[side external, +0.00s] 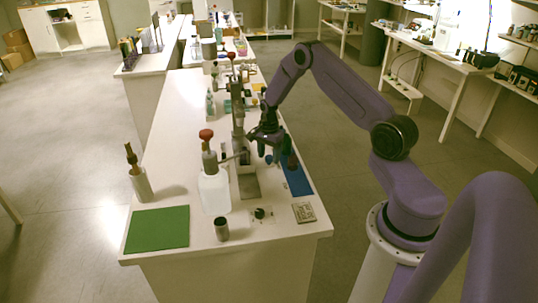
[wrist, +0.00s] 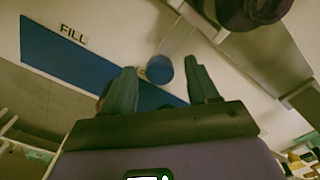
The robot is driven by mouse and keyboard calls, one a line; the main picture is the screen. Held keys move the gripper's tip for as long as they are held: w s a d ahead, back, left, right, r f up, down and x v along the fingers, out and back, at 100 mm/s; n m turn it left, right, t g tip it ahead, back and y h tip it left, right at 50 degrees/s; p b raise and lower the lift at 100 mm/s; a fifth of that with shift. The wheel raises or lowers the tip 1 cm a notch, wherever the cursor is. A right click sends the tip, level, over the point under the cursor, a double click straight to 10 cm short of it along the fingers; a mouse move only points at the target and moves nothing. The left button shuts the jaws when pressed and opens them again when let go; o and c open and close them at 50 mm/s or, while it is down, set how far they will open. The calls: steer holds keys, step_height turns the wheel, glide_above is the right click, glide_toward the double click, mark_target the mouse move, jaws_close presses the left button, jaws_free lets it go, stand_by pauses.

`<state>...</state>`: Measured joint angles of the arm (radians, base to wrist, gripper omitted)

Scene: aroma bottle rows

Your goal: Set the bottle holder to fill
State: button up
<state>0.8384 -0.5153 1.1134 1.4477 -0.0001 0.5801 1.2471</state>
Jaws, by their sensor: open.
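My gripper (wrist: 162,72) is open in the wrist view, its two dark teal fingers apart with a round blue knob (wrist: 159,69) showing between the tips. I cannot tell whether either finger touches it. A pale bar seems to run from the knob toward a metal block at upper right; this may be the bottle holder, but its shape is not clear. A FILL label (wrist: 74,35) sits beside a long blue strip (wrist: 58,58). In the side view my gripper (side external: 274,154) is low over the bench, beside a metal filling stand (side external: 238,120), and hides the knob.
A white bottle with a red-topped pump (side external: 214,190) stands left of the stand. A green mat (side external: 158,228), a metal cup (side external: 222,229) and a small black knob (side external: 260,213) are near the front edge. A brown-topped bottle (side external: 139,182) stands at left.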

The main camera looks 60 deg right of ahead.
steer(key=shift+f, duration=0.1)
jaws_close()
steer(key=shift+s+a, duration=4.1)
steer(key=shift+c, duration=0.2)
jaws_free()
steer(key=shift+o, duration=0.2)
